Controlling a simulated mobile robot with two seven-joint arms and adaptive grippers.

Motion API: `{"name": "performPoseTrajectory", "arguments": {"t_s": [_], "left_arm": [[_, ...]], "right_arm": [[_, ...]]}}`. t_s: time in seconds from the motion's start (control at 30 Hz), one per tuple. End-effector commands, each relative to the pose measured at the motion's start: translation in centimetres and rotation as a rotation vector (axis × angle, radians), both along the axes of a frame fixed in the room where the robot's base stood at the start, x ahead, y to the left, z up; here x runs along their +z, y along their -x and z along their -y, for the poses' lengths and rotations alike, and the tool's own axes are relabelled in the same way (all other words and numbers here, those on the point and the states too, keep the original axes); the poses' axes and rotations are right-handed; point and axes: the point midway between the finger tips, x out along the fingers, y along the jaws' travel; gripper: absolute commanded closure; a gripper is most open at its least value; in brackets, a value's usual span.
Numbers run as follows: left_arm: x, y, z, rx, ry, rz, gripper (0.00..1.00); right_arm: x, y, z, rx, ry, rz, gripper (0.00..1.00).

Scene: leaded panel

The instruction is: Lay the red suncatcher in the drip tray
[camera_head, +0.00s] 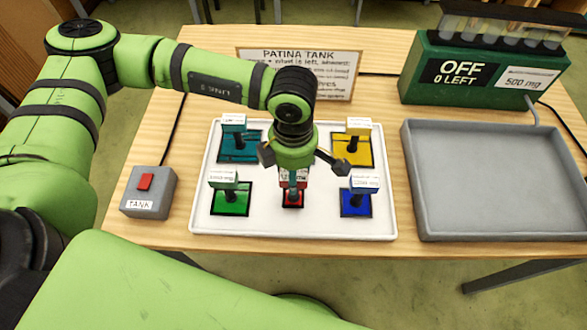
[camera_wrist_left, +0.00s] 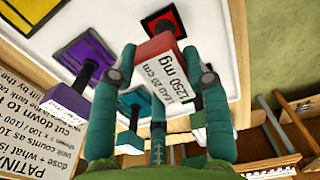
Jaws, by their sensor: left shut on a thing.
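The red suncatcher (camera_head: 292,199) is a dark-edged red pane at the front middle of the white board, with a post and a labelled block on top. My left gripper (camera_head: 292,176) is above it, pointing down, shut on its block. In the left wrist view the fingers flank the red block (camera_wrist_left: 158,62), whose label reads 1250 mg, and the red pane (camera_wrist_left: 163,20) shows beyond. I cannot tell whether the pane touches the board. The grey drip tray (camera_head: 420,225) is at the right, empty. My right gripper is not in view.
Around it on the white board (camera_head: 300,228) stand teal (camera_head: 238,147), yellow (camera_head: 352,150), green (camera_head: 230,200) and blue (camera_head: 357,203) suncatchers; a purple one (camera_wrist_left: 85,52) shows in the wrist view. A TANK switch box (camera_head: 148,195), sign (camera_head: 300,70) and green dispenser (camera_head: 470,75) reading OFF stand around.

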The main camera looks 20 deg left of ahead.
Motion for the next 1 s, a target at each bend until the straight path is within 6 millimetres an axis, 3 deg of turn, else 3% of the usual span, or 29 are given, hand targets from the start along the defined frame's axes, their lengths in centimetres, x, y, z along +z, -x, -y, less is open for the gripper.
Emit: {"name": "performPoseTrajectory", "arguments": {"t_s": [0.1, 0.5, 0.53, 0.6, 1.0], "left_arm": [[-1.0, 0.0, 0.0, 0.0, 0.0, 0.0, 1.0], [-1.6, 0.0, 0.0, -0.001, 0.0, 0.002, 1.0], [-1.6, 0.0, 0.0, -0.001, 0.0, 0.002, 0.49], [-1.5, 0.0, 0.0, -0.001, 0.0, 0.001, 0.29], [-1.1, 0.0, 0.0, -0.001, 0.001, 0.001, 0.29]], "right_arm": [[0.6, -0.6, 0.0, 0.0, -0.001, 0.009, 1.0], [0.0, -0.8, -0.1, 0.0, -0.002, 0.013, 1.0], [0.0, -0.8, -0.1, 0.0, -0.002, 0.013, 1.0], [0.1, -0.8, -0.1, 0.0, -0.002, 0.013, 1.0], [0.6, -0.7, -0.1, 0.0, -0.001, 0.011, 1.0]]}}
